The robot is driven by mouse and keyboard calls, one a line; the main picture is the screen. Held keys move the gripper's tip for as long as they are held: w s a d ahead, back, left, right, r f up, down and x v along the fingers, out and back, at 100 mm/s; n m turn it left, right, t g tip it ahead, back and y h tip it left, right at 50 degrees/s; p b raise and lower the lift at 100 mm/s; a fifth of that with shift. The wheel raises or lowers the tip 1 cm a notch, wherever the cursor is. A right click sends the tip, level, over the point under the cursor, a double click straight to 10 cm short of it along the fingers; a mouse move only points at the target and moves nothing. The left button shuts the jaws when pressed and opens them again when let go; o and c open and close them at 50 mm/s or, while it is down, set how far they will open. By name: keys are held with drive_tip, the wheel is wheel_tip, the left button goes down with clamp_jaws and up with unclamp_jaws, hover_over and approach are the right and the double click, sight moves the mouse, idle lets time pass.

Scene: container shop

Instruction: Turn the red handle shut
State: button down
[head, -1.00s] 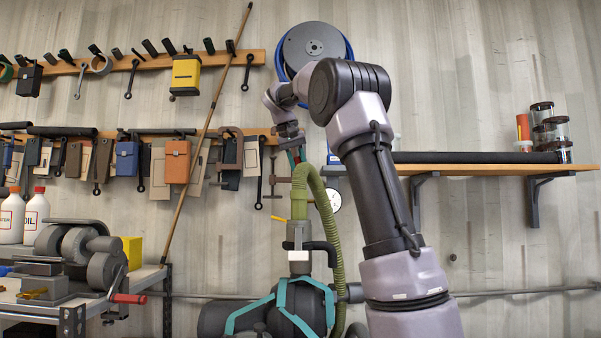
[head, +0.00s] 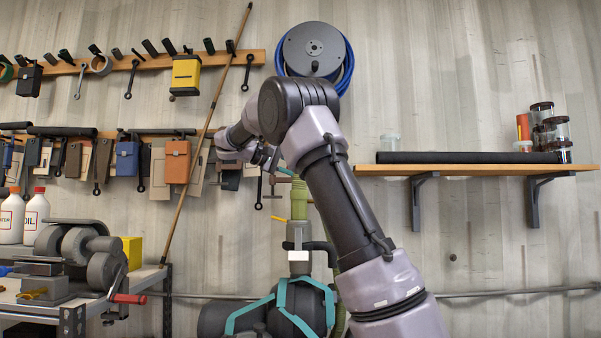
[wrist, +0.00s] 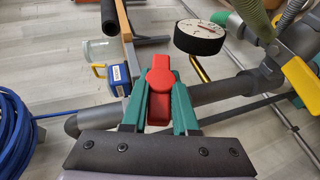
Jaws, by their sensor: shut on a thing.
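The red handle (wrist: 161,88) is in the middle of the wrist view, with a rounded boss at its far end. My gripper (wrist: 158,97) has its teal fingers on both sides of the handle and is shut on it. The handle sits over a grey pipe (wrist: 220,90). In the head view my gripper (head: 281,171) shows only in part, left of my forearm and above the green hose. The handle is hidden there behind my arm, and its exact angle to the pipe is hard to tell.
A pressure gauge (wrist: 201,37) on a brass stem stands close to the right of the handle. A green hose (wrist: 254,18) joins the pipework beyond it. A blue hose (wrist: 16,140) hangs at the left. A shelf (head: 470,169) lies right of my arm.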

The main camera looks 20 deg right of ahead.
drive_tip(key=n+h, duration=0.1)
drive_tip(key=h, duration=0.2)
drive_tip(key=shift+h, duration=0.4)
idle(0.4)
drive_tip(key=c, duration=0.7)
unclamp_jaws()
drive_tip(key=shift+a, duration=0.1)
drive_tip(key=a, duration=1)
drive_tip(key=shift+a+f, duration=0.1)
drive_tip(key=shift+a, duration=0.2)
drive_tip(key=shift+s, duration=0.1)
